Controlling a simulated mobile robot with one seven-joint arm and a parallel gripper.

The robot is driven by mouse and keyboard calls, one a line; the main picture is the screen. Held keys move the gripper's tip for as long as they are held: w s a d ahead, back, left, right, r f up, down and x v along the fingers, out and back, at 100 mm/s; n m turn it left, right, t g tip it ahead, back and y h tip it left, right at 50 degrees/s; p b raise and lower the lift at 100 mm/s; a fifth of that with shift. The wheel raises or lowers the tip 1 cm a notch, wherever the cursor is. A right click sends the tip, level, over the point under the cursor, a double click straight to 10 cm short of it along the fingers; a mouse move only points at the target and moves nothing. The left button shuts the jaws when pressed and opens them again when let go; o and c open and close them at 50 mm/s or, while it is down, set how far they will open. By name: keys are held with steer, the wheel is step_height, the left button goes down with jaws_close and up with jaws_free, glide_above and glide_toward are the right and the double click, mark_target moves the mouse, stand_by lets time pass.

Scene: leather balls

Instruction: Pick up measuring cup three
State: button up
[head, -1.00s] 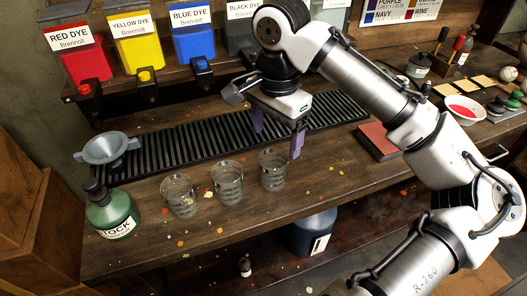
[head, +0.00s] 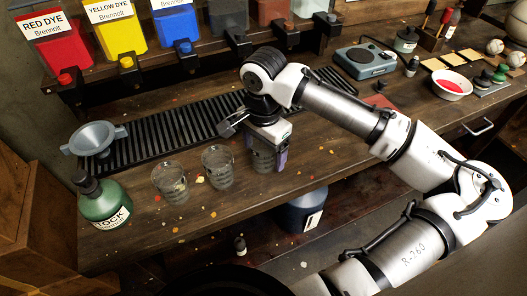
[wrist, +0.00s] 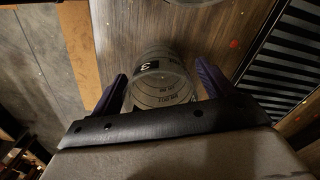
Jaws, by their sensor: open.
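In the wrist view, my gripper (wrist: 161,84) is open, with one purple finger on each side of the cup. A small gap shows on the left; I cannot tell whether the right finger touches. In the head view, my gripper (head: 264,157) is lowered over the rightmost cup (head: 262,163) and partly hides it.
Two similar glass cups, a middle one (head: 217,168) and a left one (head: 170,182), stand to the left. A green stock bottle (head: 103,205) and grey funnel (head: 95,140) are farther left. A black slatted rack (head: 165,138) lies behind. The bench front edge is close.

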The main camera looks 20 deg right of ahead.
steer(key=shift+f, duration=1.2)
steer(key=c, duration=1.1)
steer(key=shift+o, duration=0.2)
steer(key=shift+r, duration=0.15)
